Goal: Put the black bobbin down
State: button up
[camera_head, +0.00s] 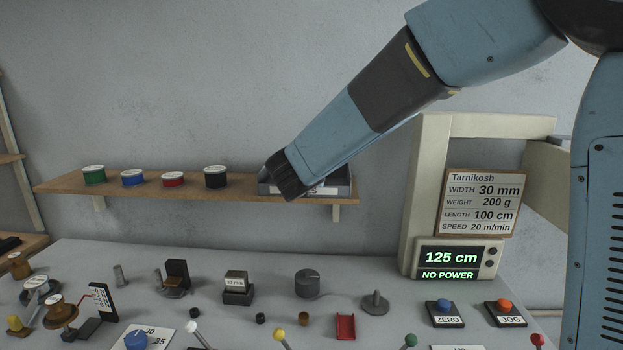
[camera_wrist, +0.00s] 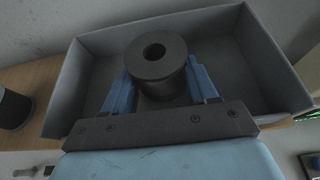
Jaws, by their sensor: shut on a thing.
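A black bobbin (camera_wrist: 156,62) with a central hole sits upright between the two blue fingers of my gripper (camera_wrist: 160,84) in the wrist view. The fingers are shut on its sides. The bobbin is inside or just above an open grey box (camera_wrist: 262,62); I cannot tell whether it touches the bottom. In the head view my gripper (camera_head: 276,174) is at the box (camera_head: 340,187) on the right end of the shelf, and the held bobbin is hidden.
The wooden shelf (camera_head: 140,187) also holds green (camera_head: 94,176), blue (camera_head: 133,178), red (camera_head: 173,180) and black white-topped (camera_head: 215,178) spools, left of the box. Below is a grey bench (camera_head: 220,262) crowded with small parts and buttons. A display (camera_head: 452,260) reads "125 cm, NO POWER".

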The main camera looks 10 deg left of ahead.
jog(key=shift+f, duration=0.1)
jog(key=o, duration=1)
